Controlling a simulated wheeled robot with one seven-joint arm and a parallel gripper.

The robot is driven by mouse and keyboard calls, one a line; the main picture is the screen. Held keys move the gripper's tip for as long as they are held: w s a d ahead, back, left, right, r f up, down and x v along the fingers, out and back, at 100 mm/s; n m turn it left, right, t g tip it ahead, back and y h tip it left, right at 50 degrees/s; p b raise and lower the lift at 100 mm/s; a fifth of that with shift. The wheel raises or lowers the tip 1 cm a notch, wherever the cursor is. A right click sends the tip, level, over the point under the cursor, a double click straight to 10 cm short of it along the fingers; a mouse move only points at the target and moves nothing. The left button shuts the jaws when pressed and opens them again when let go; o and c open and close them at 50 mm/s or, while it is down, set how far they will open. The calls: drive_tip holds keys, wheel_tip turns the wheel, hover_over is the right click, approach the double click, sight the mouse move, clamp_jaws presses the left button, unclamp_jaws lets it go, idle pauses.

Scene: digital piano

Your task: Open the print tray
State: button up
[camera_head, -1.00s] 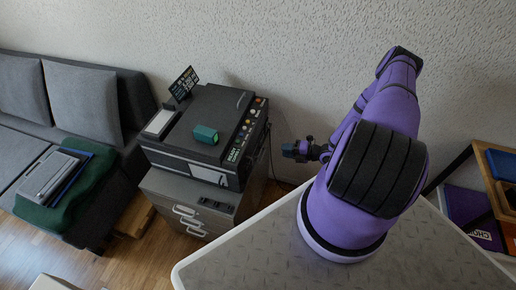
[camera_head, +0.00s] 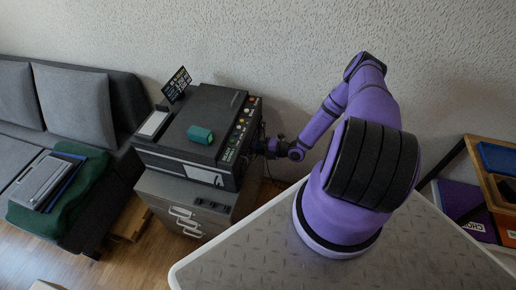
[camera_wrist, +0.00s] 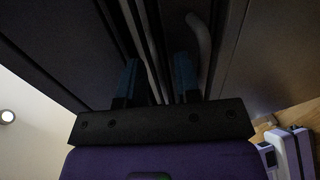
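The black printer (camera_head: 222,105) sits on a grey cabinet beside the wall, with a white panel on its front side. I cannot make out which part is the print tray. My gripper (camera_head: 262,146) is at the printer's right side, close to it; contact cannot be judged. In the wrist view, my gripper's two teal fingers (camera_wrist: 158,78) are spread apart, and thin pale edges of dark panels (camera_wrist: 149,45) run between them. Nothing is clearly gripped. The wrist view is dark.
A teal object (camera_head: 200,134) lies on the printer, and a black sign (camera_head: 176,84) stands behind it. The grey cabinet (camera_head: 160,186) has pale handles. A white-edged table (camera_head: 250,255) is in front, and a sofa (camera_head: 75,100) is at left.

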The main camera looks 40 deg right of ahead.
clamp_jaws()
drive_tip(key=f+v, duration=0.2)
drive_tip(key=v, duration=0.9)
drive_tip(key=s+f+v, duration=0.1)
drive_tip(key=f+v, duration=0.2)
drive_tip(key=v, duration=0.8)
drive_tip(key=shift+s+d, duration=0.3)
drive_tip(key=shift+d, duration=0.2)
drive_tip(key=shift+r, duration=0.1)
unclamp_jaws()
drive_tip(key=v, duration=1)
drive_tip(key=shift+s+d, duration=0.25)
